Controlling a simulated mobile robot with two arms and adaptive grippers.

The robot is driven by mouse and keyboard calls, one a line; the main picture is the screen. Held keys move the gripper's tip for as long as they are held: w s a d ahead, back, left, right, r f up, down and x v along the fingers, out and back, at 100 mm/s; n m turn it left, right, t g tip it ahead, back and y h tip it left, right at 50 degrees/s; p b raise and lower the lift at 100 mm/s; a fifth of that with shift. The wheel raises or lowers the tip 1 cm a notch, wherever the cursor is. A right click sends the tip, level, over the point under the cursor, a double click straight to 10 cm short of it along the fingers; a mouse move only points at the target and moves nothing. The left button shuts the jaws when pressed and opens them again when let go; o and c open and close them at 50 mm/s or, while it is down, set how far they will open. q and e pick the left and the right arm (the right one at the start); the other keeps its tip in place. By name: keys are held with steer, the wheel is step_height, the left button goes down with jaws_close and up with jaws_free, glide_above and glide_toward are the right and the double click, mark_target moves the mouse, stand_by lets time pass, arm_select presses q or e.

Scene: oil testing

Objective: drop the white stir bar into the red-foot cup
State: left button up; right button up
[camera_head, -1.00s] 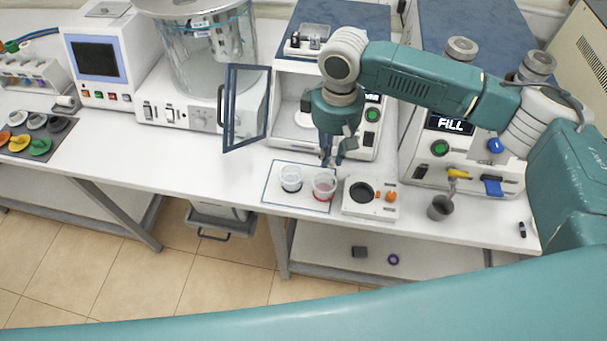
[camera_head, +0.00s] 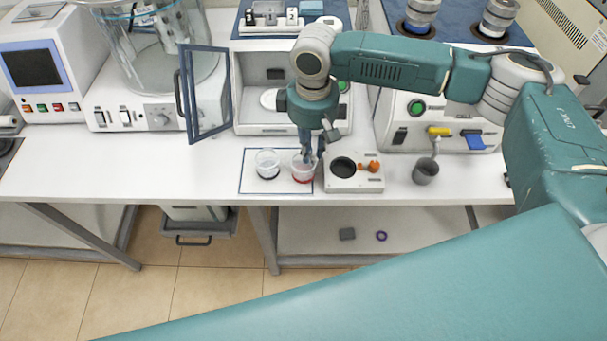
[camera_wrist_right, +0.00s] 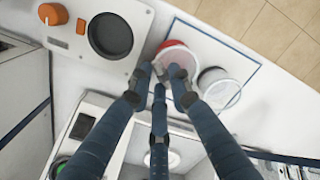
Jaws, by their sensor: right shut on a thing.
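The red-foot cup (camera_head: 301,173) is a clear cup with a red base, standing on the blue-outlined mat (camera_head: 245,185). It also shows in the right wrist view (camera_wrist_right: 180,57). My right gripper (camera_head: 312,157) points down at this cup, with its fingertips over the right part of its mouth. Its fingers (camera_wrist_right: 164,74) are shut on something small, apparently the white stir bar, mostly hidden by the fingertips. I cannot tell how far the tips are above the rim. A clear cup with a dark foot (camera_head: 267,163) stands just left. My left gripper is not in view.
A small white device (camera_head: 345,186) with a black round plate and orange knob stands close right of the cups. An open framed door (camera_head: 205,95) stands behind left. The table's left front is clear.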

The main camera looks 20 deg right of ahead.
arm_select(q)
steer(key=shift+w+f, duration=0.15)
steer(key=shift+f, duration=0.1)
arm_select(e)
steer(key=shift+d+f, duration=0.1)
steer(key=shift+f, duration=0.1)
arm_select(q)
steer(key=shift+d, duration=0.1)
arm_select(e)
steer(key=o, duration=0.7)
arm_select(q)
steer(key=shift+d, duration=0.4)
arm_select(e)
steer(key=shift+o, duration=0.8)
steer(key=shift+r, duration=0.35)
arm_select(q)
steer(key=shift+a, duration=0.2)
arm_select(e)
step_height(320, 180, up, 11)
steer(key=shift+r, duration=0.2)
